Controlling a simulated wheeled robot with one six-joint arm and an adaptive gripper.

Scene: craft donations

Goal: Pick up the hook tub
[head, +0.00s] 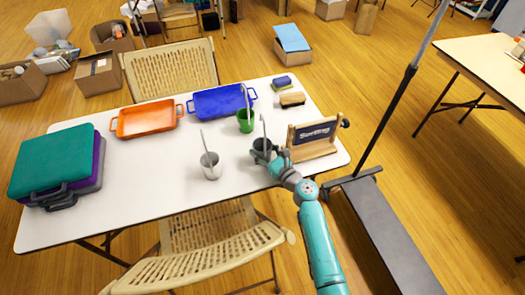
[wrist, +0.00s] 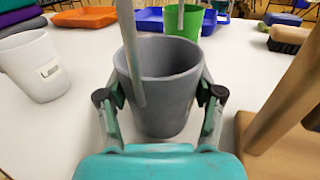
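Three tubs stand on the white table (head: 150,195), each with a thin rod in it. The grey tub (wrist: 160,105) is upright between the two fingers of my gripper (wrist: 160,98). Its rod crosses in front of its rim in the wrist view. The fingers lie close along both sides; I cannot tell whether they press on it. In the head view my gripper (head: 267,160) partly covers the grey tub (head: 262,146). A white tub (head: 211,168) stands to its left, with a small label in the wrist view (wrist: 48,70). A green tub (head: 245,122) stands behind. No hook label is readable.
A wooden stand with a dark sign (head: 315,135) is close on the right of my gripper. Blue (head: 220,102) and orange (head: 147,119) trays and two brushes or blocks (head: 292,99) lie behind. Stacked cases (head: 55,165) fill the left end. The table's front middle is clear.

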